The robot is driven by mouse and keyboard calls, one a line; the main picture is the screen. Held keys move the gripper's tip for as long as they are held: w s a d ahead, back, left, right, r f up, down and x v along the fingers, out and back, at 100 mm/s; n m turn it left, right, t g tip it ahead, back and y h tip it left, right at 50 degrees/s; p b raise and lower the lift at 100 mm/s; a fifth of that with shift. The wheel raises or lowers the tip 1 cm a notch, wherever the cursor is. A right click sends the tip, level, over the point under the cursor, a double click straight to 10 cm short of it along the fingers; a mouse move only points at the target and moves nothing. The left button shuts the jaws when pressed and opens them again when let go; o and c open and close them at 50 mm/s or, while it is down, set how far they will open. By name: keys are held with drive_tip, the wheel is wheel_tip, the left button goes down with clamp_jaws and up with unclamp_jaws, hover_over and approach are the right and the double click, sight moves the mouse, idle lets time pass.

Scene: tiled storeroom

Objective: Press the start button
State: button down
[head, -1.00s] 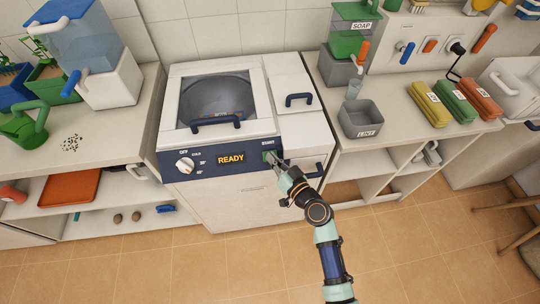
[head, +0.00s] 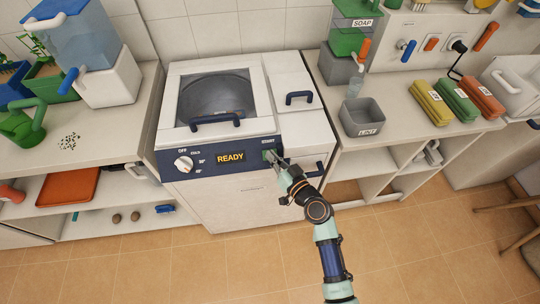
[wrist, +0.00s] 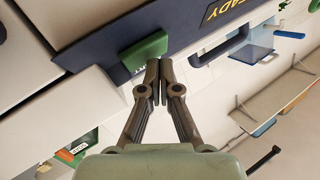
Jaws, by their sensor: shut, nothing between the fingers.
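The washer (head: 240,190) has a dark blue front panel with a lit READY display (head: 230,157). The green start button (head: 267,155) is at the panel's right end; it also shows in the wrist view (wrist: 143,52). My gripper (head: 276,159) is at the button's right edge in the head view. In the wrist view my gripper (wrist: 158,66) is shut and empty, its fingertips at the button's lower edge. Whether the tips touch the button or it is pushed in, I cannot tell. The fingers partly cover the button in the head view.
A white knob (head: 183,164) sits at the panel's left end. A grey LINT bin (head: 362,117) stands on the right counter. The floor in front is clear.

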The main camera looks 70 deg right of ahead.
drive_tip(key=shift+w+d+f+b, duration=0.15)
drive_tip(key=shift+d+f+b, duration=0.2)
drive_tip(key=shift+b, duration=0.15)
idle(0.7)
drive_tip(key=shift+a, duration=0.1)
drive_tip(key=shift+s+a+r+p, duration=0.3)
drive_tip(key=shift+a+r+p, duration=0.25)
drive_tip(key=shift+r, duration=0.1)
drive_tip(key=a+r+p, duration=0.1)
drive_tip(key=s+a+r+p, duration=0.1)
drive_tip(key=a+r+p, duration=0.1)
drive_tip(key=shift+s+r, duration=0.3)
drive_tip(key=shift+s, duration=0.1)
idle(1.0)
